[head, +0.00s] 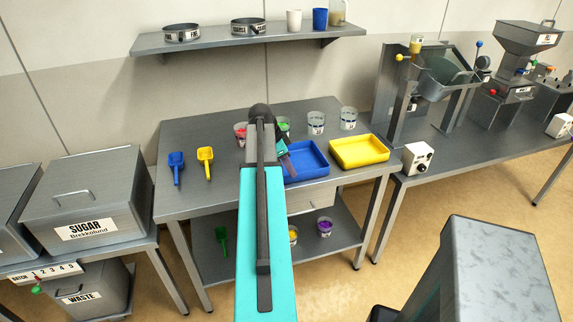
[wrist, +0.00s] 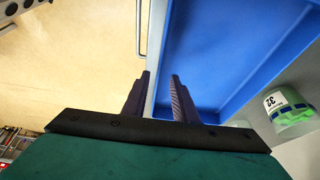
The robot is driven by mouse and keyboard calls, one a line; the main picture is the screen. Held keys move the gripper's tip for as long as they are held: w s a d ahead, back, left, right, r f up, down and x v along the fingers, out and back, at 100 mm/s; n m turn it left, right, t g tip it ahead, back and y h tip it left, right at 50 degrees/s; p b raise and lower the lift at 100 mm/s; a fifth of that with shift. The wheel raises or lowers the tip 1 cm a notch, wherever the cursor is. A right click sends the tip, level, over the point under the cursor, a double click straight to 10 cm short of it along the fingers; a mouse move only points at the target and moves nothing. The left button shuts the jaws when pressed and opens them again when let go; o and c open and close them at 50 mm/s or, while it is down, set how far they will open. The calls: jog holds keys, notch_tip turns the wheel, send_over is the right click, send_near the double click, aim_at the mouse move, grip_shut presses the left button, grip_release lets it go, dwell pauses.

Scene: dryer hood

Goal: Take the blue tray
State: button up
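The blue tray (head: 306,163) lies on the steel table, left of the yellow tray. In the wrist view its inside (wrist: 235,50) fills the top right and one side wall runs up the middle. My gripper (wrist: 160,75) is at this wall: the right finger shows over the tray's inside, the left finger on its outer side. The fingers are apart, with the rim line between them. Contact with the wall cannot be made out. In the head view my arm hides the tray's left end and most of my gripper (head: 283,150).
The yellow tray (head: 359,151) lies close on the right. Several cups stand behind, including one with green contents (wrist: 288,110) beside the blue tray. A blue scoop (head: 177,166) and a yellow scoop (head: 205,162) lie left. A drawer handle (wrist: 140,28) is below the table edge.

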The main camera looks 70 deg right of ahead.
jog(key=shift+p+x, duration=0.6)
jog(key=shift+x, duration=1.55)
jog(key=shift+s, duration=0.15)
jog(key=shift+c, duration=0.5)
grip_shut()
jog(key=shift+r, duration=0.1)
